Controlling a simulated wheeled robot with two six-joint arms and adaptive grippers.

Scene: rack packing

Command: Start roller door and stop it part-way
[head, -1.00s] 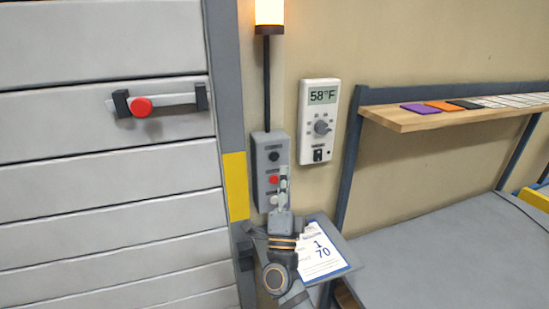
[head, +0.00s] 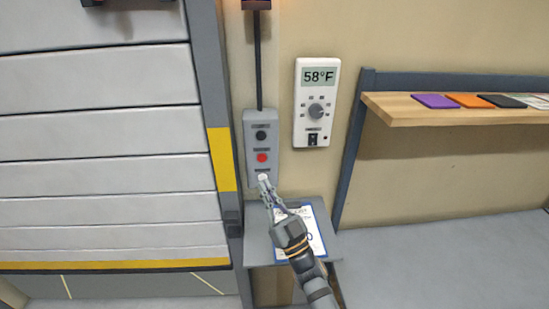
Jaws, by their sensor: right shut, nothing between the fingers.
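The grey roller door (head: 105,130) fills the left side. Its yellow bottom edge (head: 110,265) is above the floor, with a gap below it. The grey control box (head: 261,130) on the wall has a black button (head: 261,135) at the top, a red button (head: 262,157) in the middle and a pale button (head: 263,177) at the bottom. My right gripper (head: 265,183) is shut and empty, its tips at the pale button and partly covering it. I cannot tell whether they touch it. My left gripper is out of view.
An orange-lit lamp (head: 256,4) is cut off above the box. A thermostat (head: 316,103) reading 58°F hangs to the right. A clipboard (head: 312,228) lies on a small grey shelf (head: 262,250) below. A wooden shelf (head: 455,117) and a grey surface (head: 440,260) are at right.

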